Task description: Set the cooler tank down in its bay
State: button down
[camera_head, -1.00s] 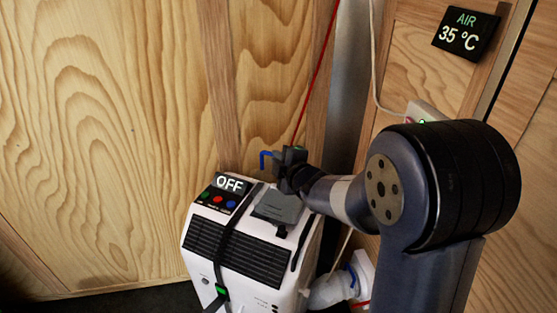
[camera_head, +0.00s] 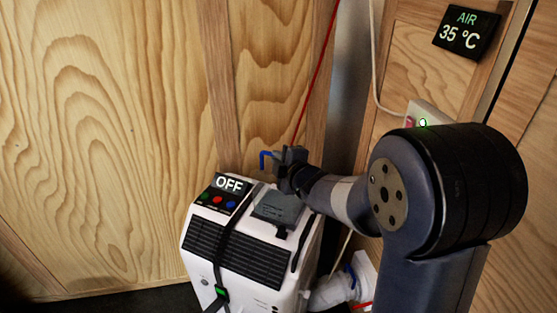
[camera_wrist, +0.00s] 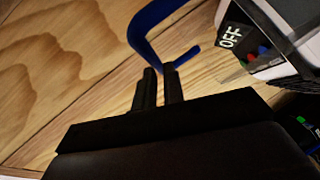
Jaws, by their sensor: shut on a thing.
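The white cooler (camera_head: 235,262) stands against the wooden wall, with an OFF display and a black grille. My gripper (camera_head: 285,172) is above its back right part. In the wrist view my gripper (camera_wrist: 160,82) is shut on a bent blue handle (camera_wrist: 145,32), which also shows left of the gripper in the head view (camera_head: 265,158). A dark grey, see-through-looking block (camera_head: 278,208) is at the cooler's top, just below my gripper. It may be the tank; I cannot tell whether the handle joins it or how it sits in the bay, whose inside is hidden.
A black strap (camera_head: 228,250) crosses the cooler's front. A white hose (camera_head: 335,290) lies at its right. A red cord (camera_head: 316,85) and a white cable (camera_head: 374,60) hang behind. A wall switch (camera_head: 425,118) and an AIR 35 °C display (camera_head: 466,32) are at the right.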

aim_at(279, 197)
jog(key=shift+f+b, duration=6.85)
jog(key=shift+b, duration=0.3)
jog(key=c, duration=1.4)
grip_release()
jog(key=shift+c, duration=0.2)
jog(key=shift+f, duration=0.1)
notch_tip(279, 197, up, 10)
jog(key=p, duration=0.5)
jog(key=shift+r, duration=0.2)
jog(key=shift+c, duration=0.4)
